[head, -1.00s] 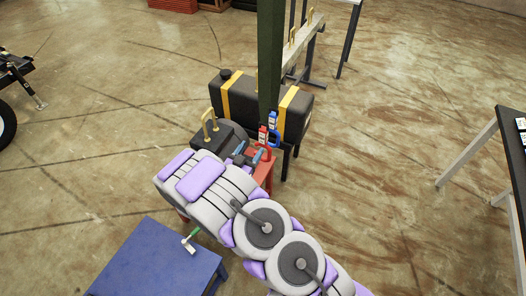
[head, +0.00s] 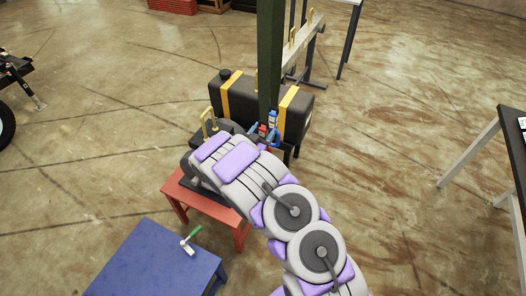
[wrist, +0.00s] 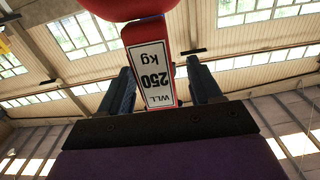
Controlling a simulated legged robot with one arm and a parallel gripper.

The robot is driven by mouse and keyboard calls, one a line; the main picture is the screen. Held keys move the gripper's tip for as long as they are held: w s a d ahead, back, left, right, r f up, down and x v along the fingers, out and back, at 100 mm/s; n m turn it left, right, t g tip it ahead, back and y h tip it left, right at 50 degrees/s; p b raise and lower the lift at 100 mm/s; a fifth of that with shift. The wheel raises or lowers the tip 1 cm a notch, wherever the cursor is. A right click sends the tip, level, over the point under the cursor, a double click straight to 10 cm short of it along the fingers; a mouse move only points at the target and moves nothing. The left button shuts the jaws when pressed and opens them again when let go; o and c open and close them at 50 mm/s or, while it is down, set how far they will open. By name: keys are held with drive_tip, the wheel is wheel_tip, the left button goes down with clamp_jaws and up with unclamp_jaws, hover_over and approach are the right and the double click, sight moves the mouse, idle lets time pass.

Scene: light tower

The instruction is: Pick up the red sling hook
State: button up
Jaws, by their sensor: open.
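The red sling hook (head: 263,130) hangs beside the green post in the head view, mostly hidden by my arm and fingers. In the wrist view the red hook (wrist: 138,33) shows from below, its white "WLL 250 kg" label upside down. My gripper (wrist: 160,70) is open, with one dark blue finger on each side of the labelled part. A gap shows at the left finger; I cannot tell whether the right finger touches. In the head view my gripper (head: 265,134) is at the hook, partly hidden by my wrist.
A blue hook (head: 273,118) hangs right beside the red one. The green post (head: 270,55) and a black tank with yellow straps (head: 232,97) stand close behind. A red stool (head: 214,207) is under my arm, and a blue table (head: 155,260) stands in front.

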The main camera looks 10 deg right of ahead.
drive_tip(key=shift+x, duration=0.8)
drive_tip(key=c, duration=1.2)
